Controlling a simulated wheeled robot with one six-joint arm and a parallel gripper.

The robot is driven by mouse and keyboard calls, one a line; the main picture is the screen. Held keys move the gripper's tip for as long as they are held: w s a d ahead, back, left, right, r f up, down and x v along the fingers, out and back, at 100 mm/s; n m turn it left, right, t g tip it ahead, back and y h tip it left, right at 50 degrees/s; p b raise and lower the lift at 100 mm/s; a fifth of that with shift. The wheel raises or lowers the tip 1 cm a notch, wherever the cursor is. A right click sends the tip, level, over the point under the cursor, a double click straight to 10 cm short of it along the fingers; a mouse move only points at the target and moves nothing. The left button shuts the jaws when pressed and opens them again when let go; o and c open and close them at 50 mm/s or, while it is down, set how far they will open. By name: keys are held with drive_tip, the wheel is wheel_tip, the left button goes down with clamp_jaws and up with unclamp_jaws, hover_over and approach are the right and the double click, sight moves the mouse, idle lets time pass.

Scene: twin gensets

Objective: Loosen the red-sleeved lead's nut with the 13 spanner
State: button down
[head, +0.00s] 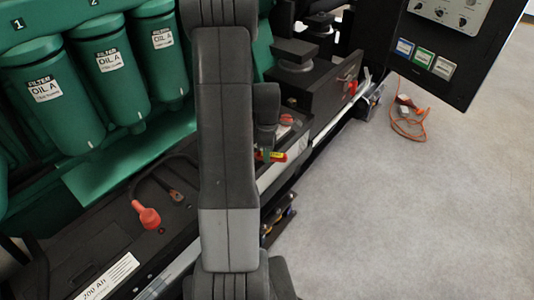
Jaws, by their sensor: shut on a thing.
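My gripper (268,148) is partly hidden behind my own grey arm, in the middle of the view. It points down over the far end of the battery ledge. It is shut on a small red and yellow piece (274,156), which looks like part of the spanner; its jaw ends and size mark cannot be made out. A black lead with a red sleeve (147,217) lies on the near battery top at the left, well apart from my gripper. A second red cap (287,119) sits just beyond my gripper. No nut can be made out clearly.
Several green oil filters (101,55) hang above the ledge at the left. A black control panel (447,50) juts out at the upper right. A tool rack (279,219) is low beside the ledge. An orange cable (407,120) lies on the otherwise clear grey floor.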

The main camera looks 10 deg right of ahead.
drive_tip(key=shift+w+d+n, duration=0.25)
drive_tip(key=shift+w+n, duration=0.25)
drive_tip(key=shift+w, duration=0.2)
drive_tip(key=shift+r, duration=0.1)
drive_tip(key=shift+w+d+n, duration=0.2)
drive_tip(key=shift+w+n, duration=0.7)
drive_tip(key=shift+w, duration=0.25)
drive_tip(key=shift+w+n+p, duration=0.35)
drive_tip(key=shift+w+n, duration=0.55)
